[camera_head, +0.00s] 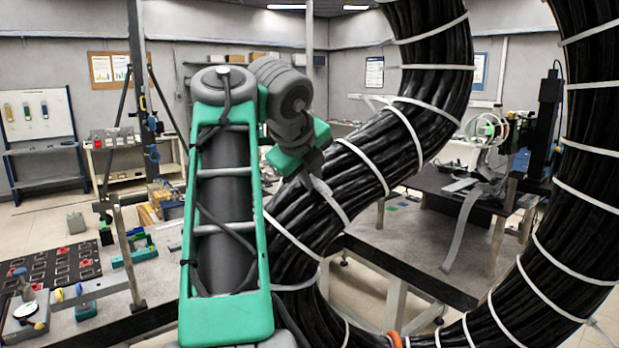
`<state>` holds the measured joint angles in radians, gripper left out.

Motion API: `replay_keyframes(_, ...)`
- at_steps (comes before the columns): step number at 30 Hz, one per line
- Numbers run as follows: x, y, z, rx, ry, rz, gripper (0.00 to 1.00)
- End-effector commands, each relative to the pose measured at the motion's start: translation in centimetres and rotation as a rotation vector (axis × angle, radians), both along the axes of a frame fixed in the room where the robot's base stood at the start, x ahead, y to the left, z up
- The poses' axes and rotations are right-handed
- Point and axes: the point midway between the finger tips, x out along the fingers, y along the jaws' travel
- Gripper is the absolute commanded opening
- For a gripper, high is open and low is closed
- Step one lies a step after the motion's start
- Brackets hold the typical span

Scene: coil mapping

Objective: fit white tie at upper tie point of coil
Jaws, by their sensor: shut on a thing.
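The coil (430,105) is a large ring of black cables with several white ties around it. It fills the middle and right of the view, and its top is cut off. My gripper (312,172) is at the end of my green and grey arm, close to the coil's left upper bend. It is shut on a white tie (326,196), which runs down from the fingers against the coil's surface. I cannot tell whether this tie goes round behind the bundle. The fingertips are small and partly hidden. An orange band (395,339) shows at the bottom of the coil.
At the left, a workbench (150,285) holds a black slotted tray (62,270), tools and a gauge.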

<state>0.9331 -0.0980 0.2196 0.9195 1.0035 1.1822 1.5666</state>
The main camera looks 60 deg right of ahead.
Motion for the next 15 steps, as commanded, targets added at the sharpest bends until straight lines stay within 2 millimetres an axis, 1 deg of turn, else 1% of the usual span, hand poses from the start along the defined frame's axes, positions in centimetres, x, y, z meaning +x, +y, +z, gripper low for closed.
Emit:
replay_keyframes(11, -0.04, -0.07, -0.1, 0.001, 0.001, -0.002, 0.0)
replay_keyframes(12, -0.04, -0.07, -0.1, 0.002, 0.001, -0.002, 0.14)
replay_keyframes(15, -0.04, -0.06, -0.1, 0.001, 0.001, -0.001, 0.22)
